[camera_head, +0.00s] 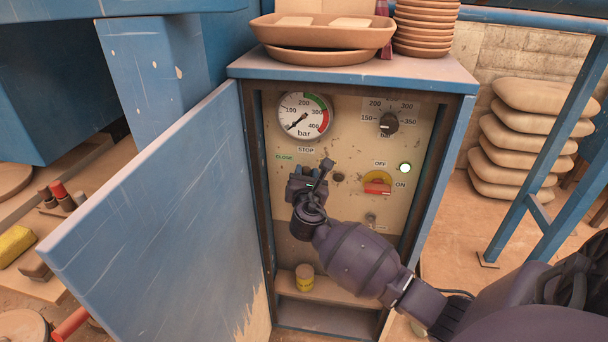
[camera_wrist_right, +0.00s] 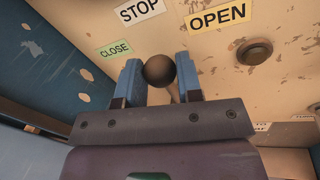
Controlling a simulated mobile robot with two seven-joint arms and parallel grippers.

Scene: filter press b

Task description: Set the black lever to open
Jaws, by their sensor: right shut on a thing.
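The black lever's round dark knob (camera_wrist_right: 158,70) sits between the two blue fingertips of my right gripper in the right wrist view. My right gripper (camera_wrist_right: 158,82) is shut on the lever. In the head view my right gripper (camera_head: 307,178) is at the beige panel, just below the STOP label (camera_head: 306,150), and hides much of the lever. In the wrist view the knob lies below the STOP label, between the green CLOSE label (camera_wrist_right: 115,49) at left and the yellow OPEN label (camera_wrist_right: 219,16) at right. My left gripper is not in view.
The blue cabinet door (camera_head: 160,215) stands open at left. A small yellow jar (camera_head: 305,277) stands on the shelf below.

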